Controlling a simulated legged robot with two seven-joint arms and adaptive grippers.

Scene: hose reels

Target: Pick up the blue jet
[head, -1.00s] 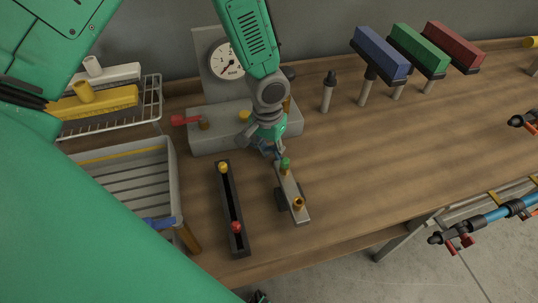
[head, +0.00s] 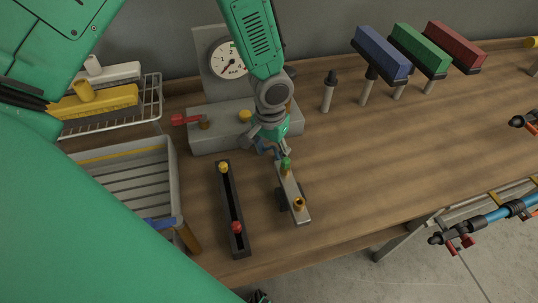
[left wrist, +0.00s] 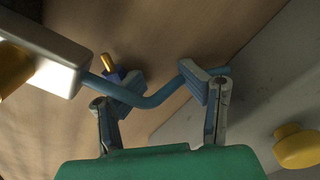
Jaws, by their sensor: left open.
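The blue jet (left wrist: 113,73) appears to be the small dark-blue piece with a brass tip beside my left finger pad in the left wrist view. My left gripper (left wrist: 168,90) is open there, and a light-blue bent rod (left wrist: 152,101) crosses between its fingers. I cannot tell whether the rod touches the pads or belongs with the jet. In the head view my left gripper (head: 267,147) points down behind the grey strip (head: 290,188), mostly hiding the blue part.
A gauge (head: 229,65) stands on a grey base behind my left gripper. A black slotted bar (head: 231,210) lies left of the strip. A tray (head: 175,175) stands at the left; blue, green and red brushes (head: 381,53) stand behind.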

